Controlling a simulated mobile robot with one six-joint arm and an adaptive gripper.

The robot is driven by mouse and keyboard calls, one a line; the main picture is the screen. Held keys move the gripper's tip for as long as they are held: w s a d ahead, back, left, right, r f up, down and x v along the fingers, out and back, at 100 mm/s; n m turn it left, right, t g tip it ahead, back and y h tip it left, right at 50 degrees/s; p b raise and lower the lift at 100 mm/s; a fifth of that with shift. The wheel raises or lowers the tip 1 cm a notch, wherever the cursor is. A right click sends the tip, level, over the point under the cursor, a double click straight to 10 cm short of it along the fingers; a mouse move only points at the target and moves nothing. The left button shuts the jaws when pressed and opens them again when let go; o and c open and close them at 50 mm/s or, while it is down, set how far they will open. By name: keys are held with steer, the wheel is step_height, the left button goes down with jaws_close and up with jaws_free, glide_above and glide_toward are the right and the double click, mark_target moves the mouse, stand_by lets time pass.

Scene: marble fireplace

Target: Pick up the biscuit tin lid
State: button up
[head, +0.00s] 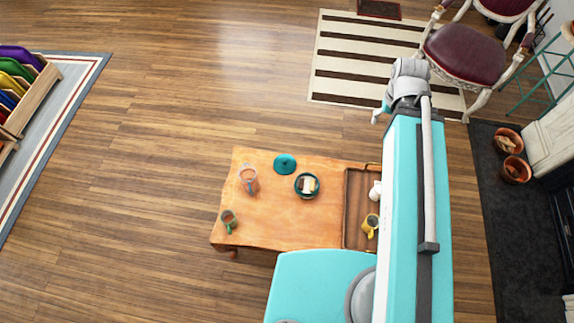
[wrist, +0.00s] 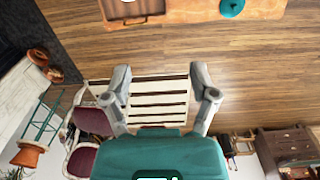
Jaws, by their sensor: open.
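The biscuit tin lid (head: 285,164) is a round teal disc with a small knob, lying on the low wooden table, near its back edge. It also shows at the top of the wrist view (wrist: 232,8), partly cut off. The open biscuit tin (head: 307,195), dark teal with pale contents, stands just right of and in front of the lid. My gripper (wrist: 160,78) is open and empty, fingers spread, well away from the lid.
The wooden table (head: 270,226) also bears a clear jug (head: 249,179), a green mug (head: 229,220) and a brown tray (head: 356,232) holding a yellow mug (head: 370,225) and a white item. Chairs with dark red seats (head: 466,52) stand back right. Floor left of the table is free.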

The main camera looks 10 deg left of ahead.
steer(key=w+a+f+n+b, duration=0.4)
steer(key=a+f+b, duration=0.4)
steer(key=f+b, duration=0.35)
steer(key=w+a+f+n+b, duration=0.4)
steer(key=a+f+b, duration=0.4)
steer(key=f+b, duration=0.35)
steer(key=n+b, duration=0.7)
steer(key=b, duration=1.1)
glide_above(286, 161)
step_height(286, 161, down, 18)
steer(key=shift+f, duration=0.25)
steer(key=shift+s+a, duration=0.1)
steer(key=shift+f, duration=0.1)
step_height(286, 161, down, 8)
steer(key=b, duration=0.8)
steer(key=shift+f, duration=0.2)
steer(key=shift+b, duration=0.3)
